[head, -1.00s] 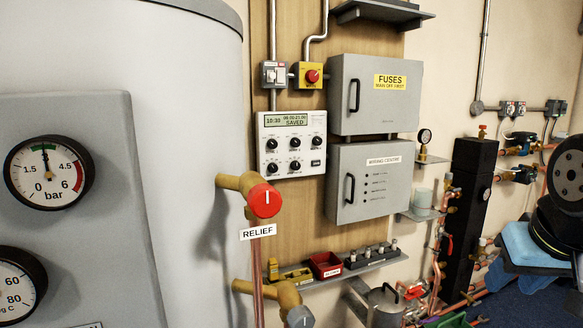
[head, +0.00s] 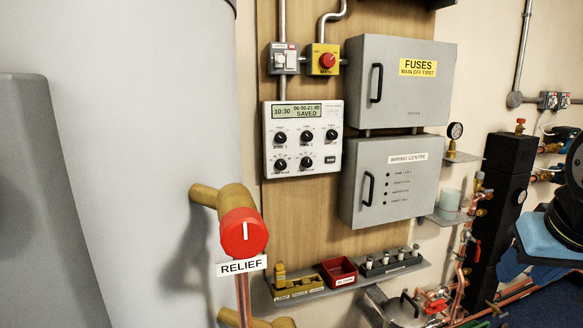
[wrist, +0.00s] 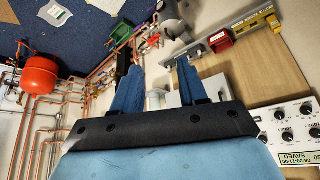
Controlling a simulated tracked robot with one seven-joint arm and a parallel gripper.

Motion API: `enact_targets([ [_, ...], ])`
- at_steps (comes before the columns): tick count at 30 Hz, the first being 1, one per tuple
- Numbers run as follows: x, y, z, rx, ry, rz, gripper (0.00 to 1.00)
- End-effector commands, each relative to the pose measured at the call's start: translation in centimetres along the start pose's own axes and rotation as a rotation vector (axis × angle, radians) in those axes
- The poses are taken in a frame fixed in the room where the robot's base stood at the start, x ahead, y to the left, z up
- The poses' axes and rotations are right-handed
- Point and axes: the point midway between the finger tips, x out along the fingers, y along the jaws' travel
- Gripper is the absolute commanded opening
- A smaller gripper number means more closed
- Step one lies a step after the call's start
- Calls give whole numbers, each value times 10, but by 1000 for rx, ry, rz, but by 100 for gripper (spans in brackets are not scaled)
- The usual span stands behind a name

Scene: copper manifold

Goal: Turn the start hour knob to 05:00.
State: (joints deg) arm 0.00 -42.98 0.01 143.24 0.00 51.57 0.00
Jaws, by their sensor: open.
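The white heating controller (head: 301,172) hangs on the wooden board. Its display (head: 296,111) reads 10:30 and what looks like 06:00-21:00, with SAVED below. The controller also shows at the lower right edge of the wrist view (wrist: 290,128), partly cut off. My gripper (wrist: 157,72) has its two blue fingers apart, with nothing between them, away from the controller.
A red-capped relief valve (head: 243,233) juts out left of the controller. The fuse box (head: 401,84) and wiring centre (head: 393,178) stand out on its right. Below runs a shelf (head: 345,283) with small trays. The space before the controller looks clear.

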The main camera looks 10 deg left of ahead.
Motion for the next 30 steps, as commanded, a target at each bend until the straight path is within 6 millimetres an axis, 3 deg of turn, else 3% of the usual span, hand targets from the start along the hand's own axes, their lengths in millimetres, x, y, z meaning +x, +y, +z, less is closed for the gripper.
enact_targets([
  [3, 0, 0, 0, 0, 0, 0, 44],
  [7, 2, -4, -6, 13, 11, 0, 57],
  [13, 23, -32, -50, 123, 108, -24, 59],
  [21, 65, -116, -130, 398, 292, -188, 59],
  [30, 101, -224, -185, 747, 377, -517, 59],
])
